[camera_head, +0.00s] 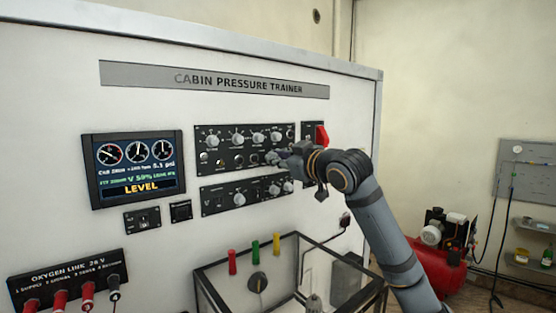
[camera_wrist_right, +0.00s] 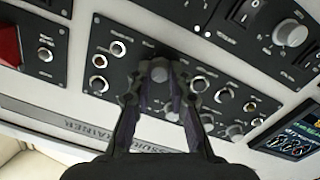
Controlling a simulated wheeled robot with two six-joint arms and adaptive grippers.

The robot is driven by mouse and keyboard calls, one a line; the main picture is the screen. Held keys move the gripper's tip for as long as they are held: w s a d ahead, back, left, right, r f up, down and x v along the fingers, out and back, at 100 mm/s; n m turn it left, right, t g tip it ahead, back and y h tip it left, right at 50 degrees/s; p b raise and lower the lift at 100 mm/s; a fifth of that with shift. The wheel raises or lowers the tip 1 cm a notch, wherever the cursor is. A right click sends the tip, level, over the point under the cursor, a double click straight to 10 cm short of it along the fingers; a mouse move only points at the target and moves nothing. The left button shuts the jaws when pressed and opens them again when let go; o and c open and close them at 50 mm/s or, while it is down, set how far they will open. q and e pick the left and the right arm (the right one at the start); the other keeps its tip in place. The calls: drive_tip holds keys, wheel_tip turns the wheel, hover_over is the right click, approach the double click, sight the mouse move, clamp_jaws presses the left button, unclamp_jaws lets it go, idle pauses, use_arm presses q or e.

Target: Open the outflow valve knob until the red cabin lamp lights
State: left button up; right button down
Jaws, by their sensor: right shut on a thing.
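The upper black panel (camera_head: 245,150) on the white trainer carries several grey knobs and small round fittings; their labels are too small to read. My right gripper (camera_head: 276,158) is at this panel's lower right part. In the right wrist view, my right gripper (camera_wrist_right: 163,84) is shut on a small grey knob (camera_wrist_right: 160,72), with a finger on each side. I cannot read whether this is the outflow valve knob. I cannot make out a lit red lamp. The display (camera_head: 137,168) shows three gauges, 5.1 psi and the word LEVEL. My left gripper is not in view.
A lower panel (camera_head: 246,193) with more knobs sits just below. A red switch cover (camera_head: 322,135) is close right of the upper panel. A dark-framed clear box (camera_head: 222,268) stands below. A red compressor (camera_head: 443,270) stands farther right.

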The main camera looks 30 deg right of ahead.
drive_tip(key=m, duration=0.3)
drive_tip(key=m+b, duration=0.1)
drive_tip(key=m, duration=0.1)
drive_tip(key=shift+f, duration=0.25)
drive_tip(key=shift+m, duration=0.3)
drive_tip(key=c, duration=1.2)
unclamp_jaws()
drive_tip(key=shift+r, duration=0.2)
